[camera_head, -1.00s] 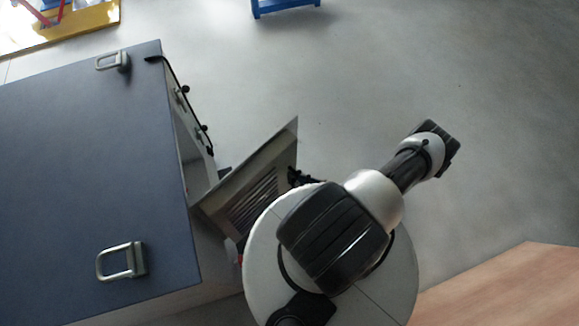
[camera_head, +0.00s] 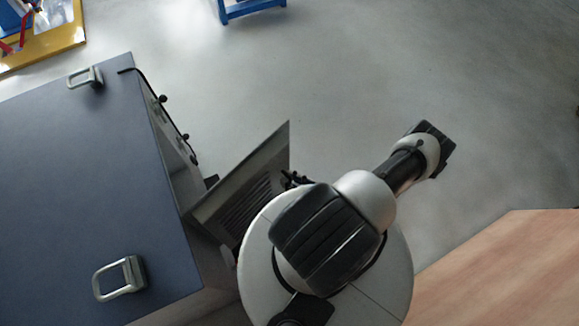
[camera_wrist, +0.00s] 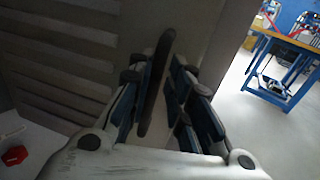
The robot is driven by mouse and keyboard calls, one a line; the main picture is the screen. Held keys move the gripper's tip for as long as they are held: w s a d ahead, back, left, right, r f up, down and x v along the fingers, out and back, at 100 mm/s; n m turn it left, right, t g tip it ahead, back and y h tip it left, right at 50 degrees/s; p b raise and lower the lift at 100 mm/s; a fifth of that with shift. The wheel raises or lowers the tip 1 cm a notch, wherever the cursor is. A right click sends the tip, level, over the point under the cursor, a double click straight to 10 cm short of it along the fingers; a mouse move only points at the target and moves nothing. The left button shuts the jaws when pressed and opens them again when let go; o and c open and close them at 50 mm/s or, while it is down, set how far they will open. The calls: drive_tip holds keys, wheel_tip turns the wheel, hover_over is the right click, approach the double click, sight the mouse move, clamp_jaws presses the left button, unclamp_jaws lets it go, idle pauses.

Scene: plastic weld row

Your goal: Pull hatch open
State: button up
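The hatch (camera_head: 248,187) is a grey panel with louvred slots. It stands swung partly out from the side of the blue-grey cabinet (camera_head: 75,190) in the head view. In the wrist view the louvred hatch face (camera_wrist: 60,55) fills the left side. My gripper (camera_wrist: 160,85) has its blue-padded fingers on both sides of the dark hatch handle (camera_wrist: 154,85). The fingers are close together and look shut on it, though a thin gap seems to show on the right. In the head view my arm hides most of the gripper.
A red knob (camera_wrist: 14,156) shows low at the left in the wrist view. Metal handles (camera_head: 119,279) sit on the cabinet top. A blue-framed table (camera_wrist: 285,60) stands beyond open floor. A wooden surface (camera_head: 510,270) lies at lower right. Grey floor right of the hatch is clear.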

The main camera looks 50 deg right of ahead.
drive_tip(key=shift+a, duration=0.1)
drive_tip(key=shift+s, duration=0.1)
drive_tip(key=s+d, duration=0.1)
drive_tip(key=s, duration=1)
drive_tip(key=shift+s+d, duration=0.3)
drive_tip(key=shift+s, duration=0.05)
